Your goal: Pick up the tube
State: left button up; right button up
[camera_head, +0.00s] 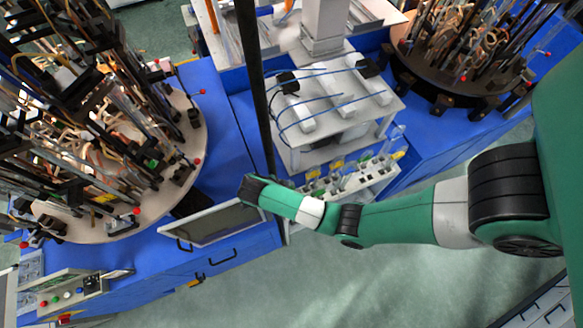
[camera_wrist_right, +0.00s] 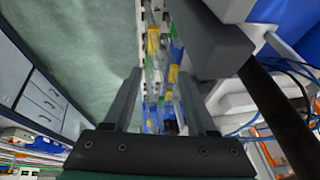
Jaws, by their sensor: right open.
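No tube can be made out with certainty. A pale rack or panel (camera_head: 374,187) with yellow labels and small clear and green parts runs along the front edge of the blue bench. In the right wrist view a row of small clear, yellow and blue parts (camera_wrist_right: 153,45) shows between and beyond my fingers; any tube there is too small to tell. My right gripper (camera_wrist_right: 163,72) is open, with nothing seen held between its two dark fingers. In the head view its fingers are hidden behind the end of my green right arm. My left gripper is not in view.
A white platform with blue hoses (camera_head: 340,128) stands behind the rack. A dark vertical post (camera_head: 257,90) rises close to my right wrist. A tilted screen (camera_head: 212,221) is to its left. Crowded round turntables stand left and back right. The green floor (camera_head: 330,285) in front is clear.

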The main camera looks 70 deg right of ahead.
jog(key=x, duration=0.3)
jog(key=shift+s+d+f, duration=0.1)
jog(key=shift+f, duration=0.2)
jog(key=x, duration=0.5)
jog(key=shift+s+a+f+b, duration=0.1)
jog(key=shift+a+f+b, duration=0.1)
jog(key=shift+b, duration=0.2)
jog(key=shift+r, duration=0.1)
grip_shut()
dwell(0.6)
